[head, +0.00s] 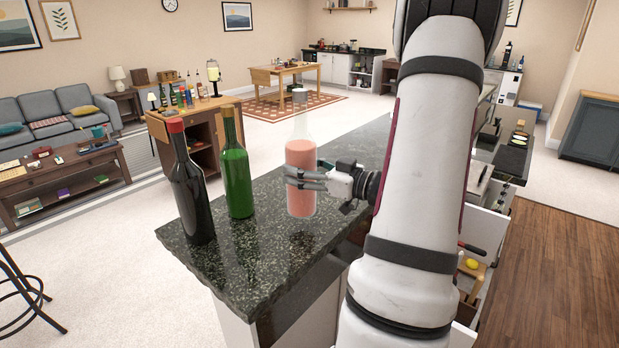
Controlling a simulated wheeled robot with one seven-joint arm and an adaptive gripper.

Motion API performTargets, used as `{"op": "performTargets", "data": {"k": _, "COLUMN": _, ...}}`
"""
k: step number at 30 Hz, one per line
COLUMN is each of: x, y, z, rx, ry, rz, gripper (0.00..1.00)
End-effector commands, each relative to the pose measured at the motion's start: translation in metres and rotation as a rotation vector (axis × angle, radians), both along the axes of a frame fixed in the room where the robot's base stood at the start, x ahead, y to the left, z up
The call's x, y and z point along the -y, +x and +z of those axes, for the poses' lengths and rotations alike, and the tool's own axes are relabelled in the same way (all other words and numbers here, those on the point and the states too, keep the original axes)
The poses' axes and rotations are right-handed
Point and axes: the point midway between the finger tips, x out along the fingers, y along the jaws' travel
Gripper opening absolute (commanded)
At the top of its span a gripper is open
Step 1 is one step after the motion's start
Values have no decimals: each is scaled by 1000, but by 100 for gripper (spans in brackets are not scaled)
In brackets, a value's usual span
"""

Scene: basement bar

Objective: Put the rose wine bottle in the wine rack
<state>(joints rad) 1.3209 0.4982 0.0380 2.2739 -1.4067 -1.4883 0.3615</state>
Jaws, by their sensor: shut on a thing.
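The rose wine bottle (301,158) is clear with pink wine inside. No wine rack can be made out for certain in this view, and my arm hides part of the counter's far right.
A dark bottle with a red cap (188,185) and a green bottle (235,165) stand on the counter to the left. A wooden cabinet (203,135) with small bottles on top stands beyond. An open drawer (485,235) lies right of my arm.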

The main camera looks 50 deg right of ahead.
Motion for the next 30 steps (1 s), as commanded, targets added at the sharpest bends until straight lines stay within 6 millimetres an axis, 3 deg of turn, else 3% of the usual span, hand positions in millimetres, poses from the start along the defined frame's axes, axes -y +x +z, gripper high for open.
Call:
{"op": "performTargets", "data": {"k": 6, "x": -1, "y": 46, "z": -2, "rx": 6, "ry": -2, "rz": 4, "gripper": 0}}
{"op": "performTargets", "data": {"k": 12, "x": -1, "y": 75, "z": -5, "rx": 6, "ry": -2, "rz": 1, "gripper": 0}}
{"op": "performTargets", "data": {"k": 23, "x": -2, "y": 100, "z": -7, "rx": 6, "ry": -1, "rz": 2, "gripper": 0}}
{"op": "performTargets", "data": {"k": 30, "x": -1, "y": 97, "z": -34, "rx": 6, "ry": 2, "rz": 0, "gripper": 0}}
